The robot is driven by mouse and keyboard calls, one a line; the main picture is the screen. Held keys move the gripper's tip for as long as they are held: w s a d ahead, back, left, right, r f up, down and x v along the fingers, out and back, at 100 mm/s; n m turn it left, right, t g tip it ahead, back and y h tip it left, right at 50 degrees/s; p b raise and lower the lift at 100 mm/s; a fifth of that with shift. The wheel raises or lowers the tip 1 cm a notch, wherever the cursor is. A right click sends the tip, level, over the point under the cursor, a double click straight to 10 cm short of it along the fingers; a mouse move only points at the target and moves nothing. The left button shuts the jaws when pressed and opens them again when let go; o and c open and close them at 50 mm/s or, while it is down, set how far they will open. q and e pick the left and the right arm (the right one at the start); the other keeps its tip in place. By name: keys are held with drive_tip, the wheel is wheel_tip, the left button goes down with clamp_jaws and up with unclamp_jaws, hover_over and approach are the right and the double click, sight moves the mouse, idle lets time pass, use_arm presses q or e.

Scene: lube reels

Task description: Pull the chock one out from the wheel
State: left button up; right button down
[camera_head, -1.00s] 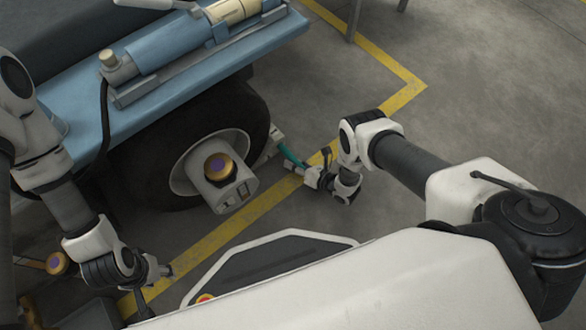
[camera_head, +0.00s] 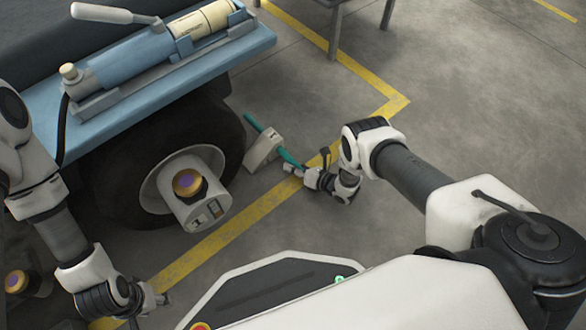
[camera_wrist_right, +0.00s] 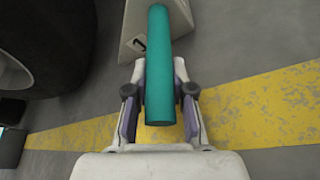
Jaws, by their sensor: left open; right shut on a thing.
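The chock (camera_head: 263,150) is a pale wedge with a teal rod handle (camera_head: 287,157) through it. It stands on the floor to the right of the black wheel (camera_head: 205,128), with a gap between them. My right gripper (camera_head: 304,172) is shut on the handle's near end. In the right wrist view the teal handle (camera_wrist_right: 160,60) runs between the two fingers (camera_wrist_right: 159,108), and the chock's pale body (camera_wrist_right: 133,30), marked with a 1, is beyond. My left gripper (camera_head: 158,299) is open and empty at the lower left, away from the chock.
The wheel carries a blue cart (camera_head: 160,66) with a pump on its deck. A yellow floor line (camera_head: 232,226) runs beside the wheel and under my right gripper. A table leg (camera_head: 335,33) stands at the back. The floor at right is clear.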

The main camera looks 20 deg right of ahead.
drive_tip(key=shift+d, duration=0.1)
drive_tip(key=c, duration=0.9)
unclamp_jaws()
drive_tip(key=v, duration=1.2)
